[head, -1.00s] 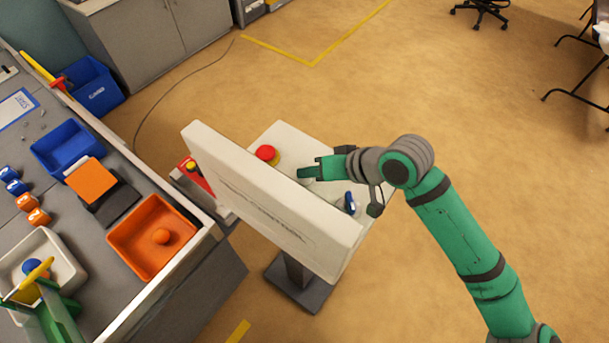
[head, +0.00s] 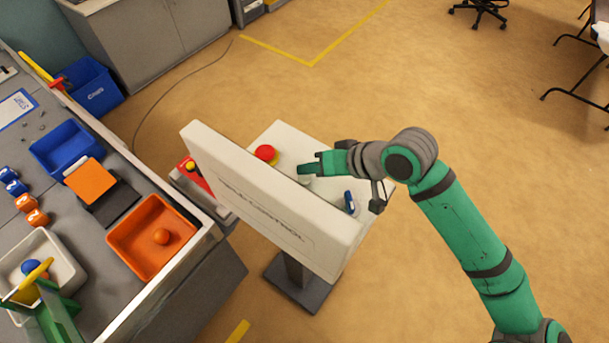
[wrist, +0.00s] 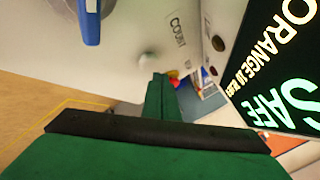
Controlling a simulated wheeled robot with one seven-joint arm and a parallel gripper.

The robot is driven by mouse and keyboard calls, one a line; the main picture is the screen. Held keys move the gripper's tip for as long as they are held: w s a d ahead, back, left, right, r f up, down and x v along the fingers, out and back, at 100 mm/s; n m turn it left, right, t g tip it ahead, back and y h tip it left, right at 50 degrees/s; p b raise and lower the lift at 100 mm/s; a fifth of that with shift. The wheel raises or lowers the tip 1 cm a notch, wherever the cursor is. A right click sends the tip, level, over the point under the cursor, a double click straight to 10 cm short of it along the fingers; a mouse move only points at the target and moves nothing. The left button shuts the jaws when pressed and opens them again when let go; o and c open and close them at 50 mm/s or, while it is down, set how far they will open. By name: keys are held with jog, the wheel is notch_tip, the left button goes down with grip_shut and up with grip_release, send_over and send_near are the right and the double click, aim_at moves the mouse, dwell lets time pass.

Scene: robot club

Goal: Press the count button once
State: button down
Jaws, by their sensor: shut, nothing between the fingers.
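The count button is a small pale round button (wrist: 148,59) on the white console panel, beside the printed word COUNT in the wrist view. In the head view a pale grey round button (head: 305,180) shows just below my fingertips. My gripper (head: 304,168) is shut and empty, held over the white console (head: 278,136) behind its upright screen board. In the wrist view the shut green fingers (wrist: 158,82) point at the panel close to the button. Whether they touch it I cannot tell.
A red mushroom button (head: 266,152) is to the left of my gripper and a blue switch (head: 349,203) to the right. The display (wrist: 275,60) reads ORANGE and SAFE. A workbench with an orange tray (head: 120,235) stands at left. Open floor lies right and behind.

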aim_at(309, 179)
jog(key=shift+w+r, duration=0.1)
jog(key=shift+r, duration=2.4)
jog(key=shift+d, duration=0.1)
